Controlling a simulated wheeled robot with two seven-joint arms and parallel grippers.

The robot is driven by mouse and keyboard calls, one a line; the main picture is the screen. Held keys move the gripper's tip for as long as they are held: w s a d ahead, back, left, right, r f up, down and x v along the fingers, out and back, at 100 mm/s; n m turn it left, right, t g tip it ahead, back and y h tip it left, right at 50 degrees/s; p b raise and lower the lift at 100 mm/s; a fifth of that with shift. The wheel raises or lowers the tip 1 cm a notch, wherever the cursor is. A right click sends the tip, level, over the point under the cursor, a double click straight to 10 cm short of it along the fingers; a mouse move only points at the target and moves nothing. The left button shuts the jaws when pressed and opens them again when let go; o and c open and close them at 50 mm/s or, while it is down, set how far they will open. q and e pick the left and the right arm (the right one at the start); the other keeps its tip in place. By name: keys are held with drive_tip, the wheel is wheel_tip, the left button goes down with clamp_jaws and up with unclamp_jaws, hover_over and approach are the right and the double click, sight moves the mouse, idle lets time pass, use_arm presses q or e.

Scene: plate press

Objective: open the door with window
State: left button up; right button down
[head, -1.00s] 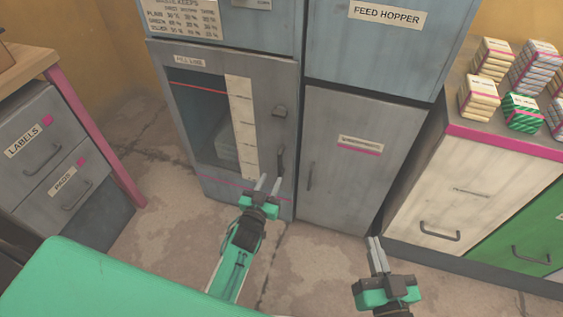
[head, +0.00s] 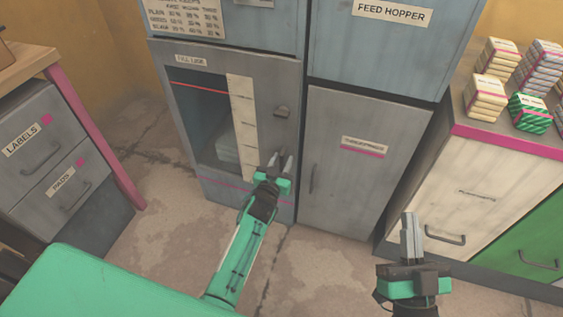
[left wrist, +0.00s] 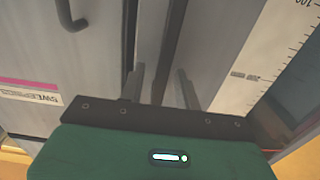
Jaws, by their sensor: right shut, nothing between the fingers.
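The door with window (head: 263,75) is the grey left lower door of the cabinet, and it is closed. My right gripper (head: 411,222) is shut and empty, in front of the pale drawer unit.
A plain grey door (head: 352,185) with its own handle (head: 312,178) adjoins on the right. A grey drawer unit (head: 30,140) stands at the left. Stacked packs (head: 487,95) sit on the right cabinet. The floor (head: 160,215) before the door is clear.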

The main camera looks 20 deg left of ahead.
use_arm(q)
clamp_jaws()
drive_tip(key=shift+s, duration=0.1)
